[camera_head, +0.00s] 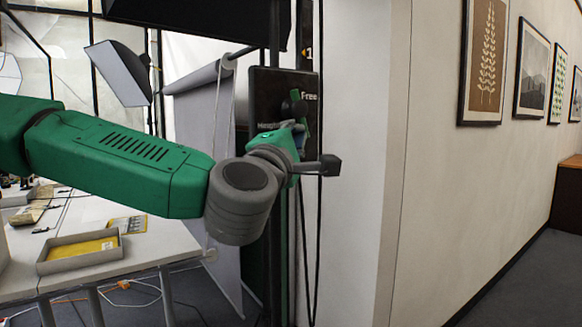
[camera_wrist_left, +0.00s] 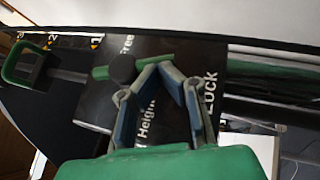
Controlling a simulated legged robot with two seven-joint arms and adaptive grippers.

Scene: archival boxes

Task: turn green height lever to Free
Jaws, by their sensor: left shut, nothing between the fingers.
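The green height lever (camera_head: 303,112), with a round black knob, is on a black panel (camera_head: 270,92) fixed to an upright column. In the left wrist view, the lever (camera_wrist_left: 101,72) runs across the panel, with "Free", "Height" and "LOCK" printed around it. Part of the lever is hidden behind my fingers. My left gripper (camera_wrist_left: 176,78) is shut and empty, its blue-grey fingertips close beside the lever and knob. I cannot tell whether they touch. In the head view my wrist hides most of this gripper. My right gripper is not in view.
A white table (camera_head: 150,240) with a grey tray (camera_head: 82,262) holding a yellow item stands at lower left. A studio lamp (camera_head: 120,72) is behind. A pale wall (camera_head: 365,150) stands close to the right of the column. A green handle (camera_wrist_left: 22,66) shows in the wrist view.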

